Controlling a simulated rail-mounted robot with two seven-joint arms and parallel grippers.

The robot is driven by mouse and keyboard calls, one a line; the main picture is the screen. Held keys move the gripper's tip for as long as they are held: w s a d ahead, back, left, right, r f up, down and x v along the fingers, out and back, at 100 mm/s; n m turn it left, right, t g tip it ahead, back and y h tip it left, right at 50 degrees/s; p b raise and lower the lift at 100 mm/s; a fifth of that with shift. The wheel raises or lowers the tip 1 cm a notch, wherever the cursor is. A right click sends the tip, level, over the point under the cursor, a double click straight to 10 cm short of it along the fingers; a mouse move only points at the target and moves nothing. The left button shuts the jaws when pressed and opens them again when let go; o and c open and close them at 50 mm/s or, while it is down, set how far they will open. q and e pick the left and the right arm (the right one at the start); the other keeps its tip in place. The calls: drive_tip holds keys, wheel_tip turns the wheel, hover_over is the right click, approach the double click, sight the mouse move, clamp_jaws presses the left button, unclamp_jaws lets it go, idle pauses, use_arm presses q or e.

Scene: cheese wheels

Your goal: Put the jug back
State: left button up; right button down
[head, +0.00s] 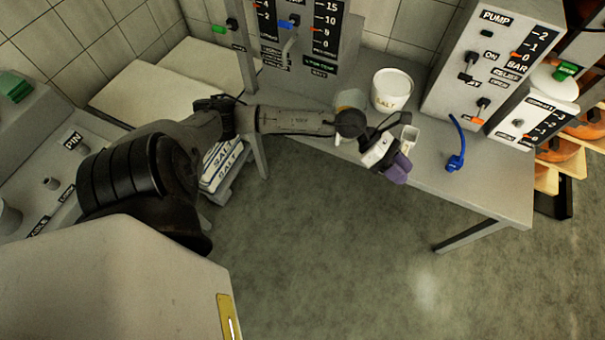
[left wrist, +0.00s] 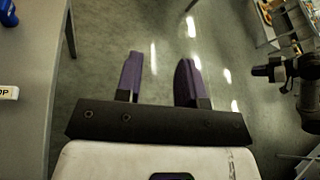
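My left gripper (head: 402,172) hangs just off the front edge of the grey table (head: 478,196). Its purple fingers are apart, and in the left wrist view the gripper (left wrist: 160,75) has nothing between them, only floor beyond. No jug shows clearly. A greyish-tan vessel (head: 350,97) stands on the table behind my left forearm, partly hidden; I cannot tell whether it is the jug.
A white salt bucket (head: 391,91) stands behind the gripper. Salt sacks (head: 221,165) lie low at left. The floor (head: 340,250) in front is clear.

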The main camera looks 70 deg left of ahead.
use_arm(q)
drive_tip(key=d+r+n+t, duration=0.3)
drive_tip(key=n+t, duration=0.4)
drive_tip(key=n, duration=0.2)
drive_tip(key=s+a+f+n+g+y, duration=0.15)
drive_tip(key=s+f+n+y, duration=0.5)
drive_tip(key=n, duration=0.75)
drive_tip(key=s+a+f+n+g+y, duration=0.15)
drive_tip(key=s+f+n+y, duration=0.5)
drive_tip(key=n, duration=0.75)
drive_tip(key=s+d+f+n+g, duration=0.1)
drive_tip(key=s+g, duration=0.1)
drive_tip(key=s, duration=0.2)
drive_tip(key=s+d+n+g, duration=0.2)
drive_tip(key=s+g, duration=0.1)
drive_tip(key=s, duration=0.2)
drive_tip(key=s+d+f+n+g+h, duration=0.1)
drive_tip(key=s+d+g, duration=0.1)
drive_tip(key=s+g, duration=0.1)
drive_tip(key=shift+s+d+f+n, duration=0.2)
drive_tip(key=shift+s+f+n, duration=0.1)
drive_tip(key=shift+s, duration=0.45)
wheel_tip(320, 180, up, 41)
drive_tip(key=p, duration=4)
drive_tip(key=shift+f+p, duration=0.2)
drive_tip(key=shift+p, duration=0.1)
